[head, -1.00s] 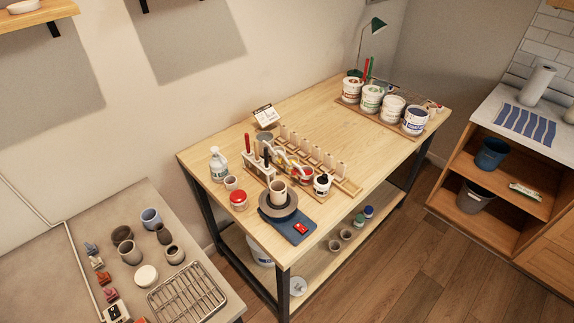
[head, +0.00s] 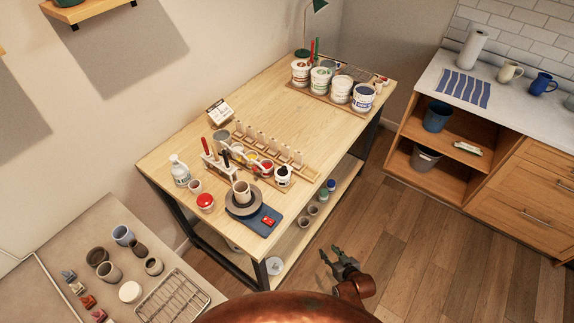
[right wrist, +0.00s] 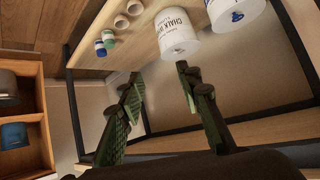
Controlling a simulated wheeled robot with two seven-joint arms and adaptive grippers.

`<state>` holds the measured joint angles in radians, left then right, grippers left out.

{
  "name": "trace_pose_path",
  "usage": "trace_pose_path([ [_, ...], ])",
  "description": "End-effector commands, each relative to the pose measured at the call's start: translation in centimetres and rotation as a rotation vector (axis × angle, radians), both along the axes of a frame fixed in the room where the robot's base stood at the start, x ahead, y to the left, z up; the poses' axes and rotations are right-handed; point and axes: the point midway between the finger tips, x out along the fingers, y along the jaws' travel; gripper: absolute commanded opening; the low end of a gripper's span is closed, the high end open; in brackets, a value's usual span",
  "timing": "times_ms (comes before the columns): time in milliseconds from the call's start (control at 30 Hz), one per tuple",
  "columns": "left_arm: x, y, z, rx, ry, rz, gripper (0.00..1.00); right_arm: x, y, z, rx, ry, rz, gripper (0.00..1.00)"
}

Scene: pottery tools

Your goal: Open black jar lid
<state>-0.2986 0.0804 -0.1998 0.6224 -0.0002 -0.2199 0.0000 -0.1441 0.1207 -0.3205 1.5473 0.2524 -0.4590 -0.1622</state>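A small white jar with a black lid (head: 283,172) stands on the wooden workbench (head: 300,110), near its front edge, right of the blue-based turntable. The lid appears to be on the jar. My right gripper (head: 329,252) is over the floor in front of the bench, lower right of the jar and well apart from it. In the right wrist view its two green-padded fingers (right wrist: 158,72) are spread with nothing between them. The jar cannot be made out in that view. My left gripper is not in view.
The bench's lower shelf holds small jars and a white bucket (right wrist: 178,38). The bench's middle right is clear.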

Motion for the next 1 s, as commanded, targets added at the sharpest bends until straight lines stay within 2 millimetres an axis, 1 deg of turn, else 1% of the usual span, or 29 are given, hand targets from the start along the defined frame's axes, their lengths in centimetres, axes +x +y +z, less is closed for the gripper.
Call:
trace_pose_path([
  [33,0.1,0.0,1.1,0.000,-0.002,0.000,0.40,1.5,1.1,4.2,0.018,-0.049,0.019,0.32],
  [67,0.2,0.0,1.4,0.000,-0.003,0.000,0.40,2.2,1.8,6.1,0.028,-0.072,0.030,0.32],
  [100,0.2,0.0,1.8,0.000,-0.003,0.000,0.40,3.0,2.6,8.7,0.041,-0.106,0.044,0.32],
  [167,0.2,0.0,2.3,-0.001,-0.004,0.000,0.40,4.0,3.7,12.1,0.058,-0.149,0.063,0.32],
  [200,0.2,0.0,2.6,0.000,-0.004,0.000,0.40,4.5,4.4,14.3,0.069,-0.175,0.076,0.32],
  [267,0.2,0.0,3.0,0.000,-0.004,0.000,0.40,5.1,5.3,17.4,0.083,-0.215,0.094,0.32],
  [300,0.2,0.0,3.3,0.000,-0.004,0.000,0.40,5.6,6.0,19.3,0.095,-0.242,0.107,0.32],
  [367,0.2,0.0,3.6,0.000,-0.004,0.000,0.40,6.5,7.3,21.9,0.113,-0.289,0.127,0.32],
  [400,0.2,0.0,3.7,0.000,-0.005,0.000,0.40,7.2,8.2,23.4,0.128,-0.327,0.141,0.32],
  [433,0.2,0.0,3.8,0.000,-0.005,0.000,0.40,7.9,8.9,24.4,0.139,-0.356,0.150,0.32],
  [533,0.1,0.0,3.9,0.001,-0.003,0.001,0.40,9.8,11.0,26.9,0.175,-0.448,0.171,0.32],
  [700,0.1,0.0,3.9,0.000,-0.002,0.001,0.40,12.3,13.1,29.5,0.219,-0.563,0.185,0.32],
  [800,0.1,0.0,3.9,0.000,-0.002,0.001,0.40,13.2,13.9,30.4,0.236,-0.604,0.185,0.32],
  [1000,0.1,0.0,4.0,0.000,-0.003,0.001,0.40,15.1,15.1,30.8,0.243,-0.624,0.184,0.32],
])
